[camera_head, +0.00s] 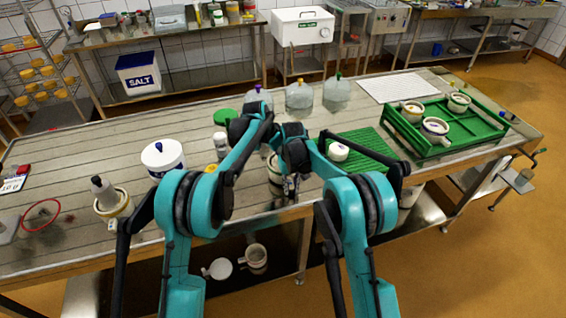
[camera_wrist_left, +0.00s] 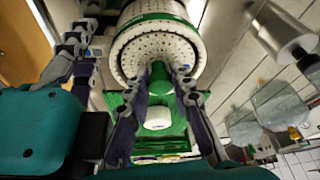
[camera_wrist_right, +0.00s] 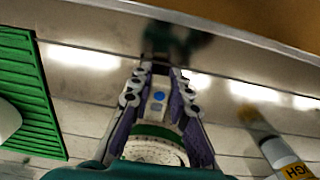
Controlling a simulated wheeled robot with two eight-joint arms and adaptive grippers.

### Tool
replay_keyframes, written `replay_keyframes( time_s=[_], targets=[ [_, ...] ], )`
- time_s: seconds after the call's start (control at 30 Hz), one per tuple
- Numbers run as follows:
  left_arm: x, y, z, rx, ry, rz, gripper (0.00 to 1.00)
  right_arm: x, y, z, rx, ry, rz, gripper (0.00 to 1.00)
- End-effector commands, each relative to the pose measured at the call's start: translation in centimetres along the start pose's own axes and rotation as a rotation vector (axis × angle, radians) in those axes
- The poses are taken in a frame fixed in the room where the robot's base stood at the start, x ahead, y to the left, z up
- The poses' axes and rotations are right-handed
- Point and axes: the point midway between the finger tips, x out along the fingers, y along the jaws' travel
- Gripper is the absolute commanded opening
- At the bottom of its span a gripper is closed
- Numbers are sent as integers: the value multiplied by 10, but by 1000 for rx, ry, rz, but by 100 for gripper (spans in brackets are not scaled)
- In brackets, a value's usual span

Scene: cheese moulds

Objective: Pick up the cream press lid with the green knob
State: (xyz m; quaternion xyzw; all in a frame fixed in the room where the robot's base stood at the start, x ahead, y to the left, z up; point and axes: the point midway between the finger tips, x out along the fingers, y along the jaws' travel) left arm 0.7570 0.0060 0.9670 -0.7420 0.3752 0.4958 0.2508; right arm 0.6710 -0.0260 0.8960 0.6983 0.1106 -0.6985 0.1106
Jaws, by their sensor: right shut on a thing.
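A cream perforated disc (camera_wrist_left: 158,48) sits within a cream perforated mould with a green band in the left wrist view. A green shape, apparently its knob, shows between the fingertips of my left gripper (camera_wrist_left: 168,72). These fingers stand apart on both sides of it, and contact is unclear. My right gripper (camera_wrist_right: 159,80) is shut on a pale handle with a blue dot (camera_wrist_right: 158,96), beside the green-banded mould (camera_wrist_right: 150,148). In the head view this mould (camera_head: 274,176) is partly hidden by my arms, and the left fingertips are hidden.
A green mat (camera_head: 375,145) with a white round piece (camera_head: 338,151) lies right of the grippers. A green crate (camera_head: 404,136) holds cream moulds. Domed clear vessels (camera_head: 299,96) stand behind. A white tub (camera_head: 162,157) is at left.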

Motion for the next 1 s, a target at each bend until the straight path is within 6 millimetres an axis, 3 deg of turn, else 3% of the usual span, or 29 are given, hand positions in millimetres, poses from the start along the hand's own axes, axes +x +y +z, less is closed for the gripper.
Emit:
replay_keyframes(
  time_s=[0.17,0.33,0.8,1.0],
  targets=[
    [-2,0,-1,0,0,0,0,0,0,0,0,0,0,0],
    [-21,0,-9,0,0,0,0,0,0,0,0,0,0,0],
    [-135,0,-56,0,0,0,0,0,0,0,0,0,0,0],
    [-160,0,-66,0,0,0,0,0,0,0,0,0,0,0]
  ],
)
